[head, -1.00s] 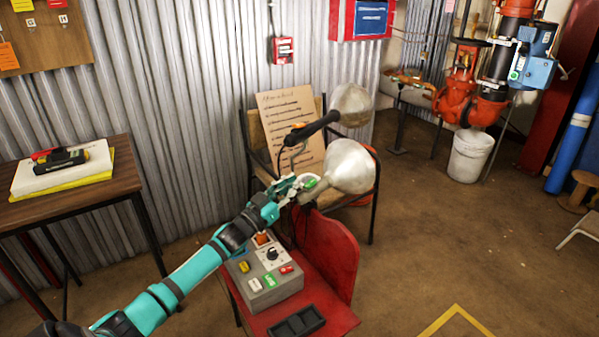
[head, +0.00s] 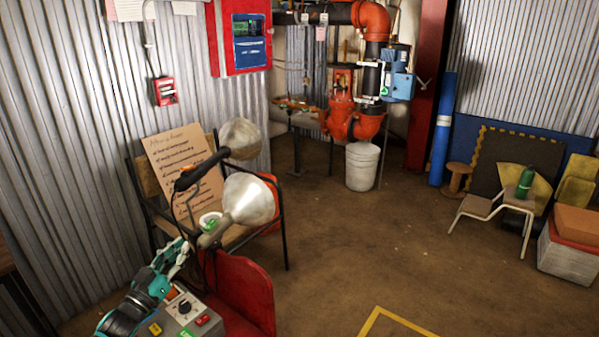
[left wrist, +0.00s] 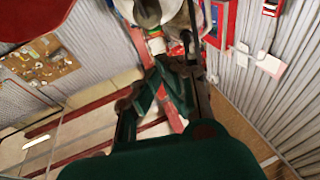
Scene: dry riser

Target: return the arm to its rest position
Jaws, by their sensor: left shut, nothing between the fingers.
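My left arm comes in at the lower left of the head view. Its teal left gripper (head: 176,256) is shut and empty, just left of and below the work lamp's near head (head: 247,199). I cannot tell whether it touches the lamp. The left wrist view shows the dark green fingers (left wrist: 168,85) closed together, with a pale round lamp part beyond them at the top. Below the gripper is a grey control box (head: 190,312) with coloured buttons, partly cut off by the frame. My right gripper is not in view.
A red panel (head: 240,290) stands beside the control box. A chair with a handwritten board (head: 180,165) is behind the lamp. A white bucket (head: 362,166) stands under red pipework. A chair with a green bottle (head: 525,180) is at right. The middle floor is open.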

